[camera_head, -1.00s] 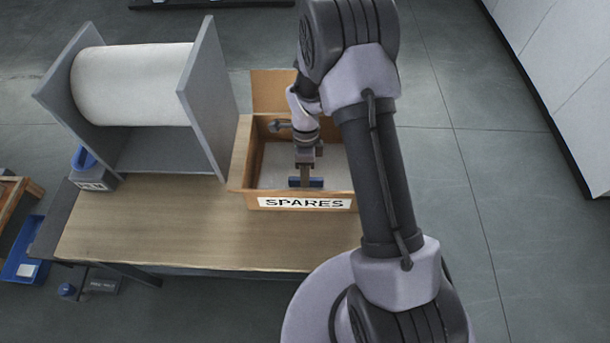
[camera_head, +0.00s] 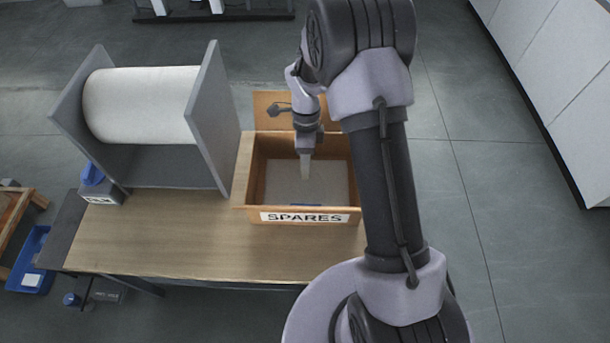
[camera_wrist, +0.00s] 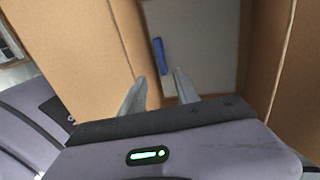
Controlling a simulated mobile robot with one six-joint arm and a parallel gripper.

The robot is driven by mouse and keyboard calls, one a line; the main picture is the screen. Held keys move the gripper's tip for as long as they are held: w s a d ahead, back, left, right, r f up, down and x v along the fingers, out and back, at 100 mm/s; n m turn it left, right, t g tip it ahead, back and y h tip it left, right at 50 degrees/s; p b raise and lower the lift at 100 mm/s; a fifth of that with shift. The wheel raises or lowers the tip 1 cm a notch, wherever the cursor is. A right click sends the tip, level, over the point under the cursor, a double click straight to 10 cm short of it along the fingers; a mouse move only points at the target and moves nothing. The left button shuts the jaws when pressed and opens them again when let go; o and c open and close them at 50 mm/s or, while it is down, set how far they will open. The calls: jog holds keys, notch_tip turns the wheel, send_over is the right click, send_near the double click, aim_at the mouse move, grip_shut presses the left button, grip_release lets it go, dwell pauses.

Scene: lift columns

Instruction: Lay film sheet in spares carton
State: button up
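The spares carton (camera_head: 253,182) stands open on the bench with a white SPARES label on its front. A pale grey sheet-like surface (camera_head: 285,182) lies flat on its floor; I cannot tell whether it is the film sheet or the carton's lining. A blue strip (camera_head: 305,205) lies at the front inside, partly hidden by the front wall. In the wrist view the blue strip (camera_wrist: 160,56) lies beyond the fingertips, apart from them. My gripper (camera_head: 305,176) points down over the carton. In the wrist view my gripper (camera_wrist: 161,76) has its fingers apart, with nothing between them.
A large white roll (camera_head: 140,105) sits between grey side plates on the bench's left. A grey box with a blue top (camera_head: 98,185) is beside it. The bench top (camera_head: 170,240) is clear in front. A blue bin (camera_head: 31,262) is on the floor at left.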

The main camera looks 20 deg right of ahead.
jog(key=s+a+r+n+t, duration=0.1)
jog(key=s+r+n+t, duration=0.2)
jog(key=r, duration=0.7)
jog(key=s+a+r+n+t, duration=0.15)
jog(key=r+n, duration=0.25)
jog(key=r, duration=0.7)
jog(key=s+a+r+n+t, duration=0.1)
jog(key=s+r+n, duration=0.3)
jog(key=s, duration=0.4)
jog(key=s+a+r+n+t+y, duration=0.1)
jog(key=s+r+n+t, duration=0.2)
jog(key=s+n, duration=0.3)
jog(key=shift+s+r, duration=0.45)
jog(key=shift+s, duration=0.55)
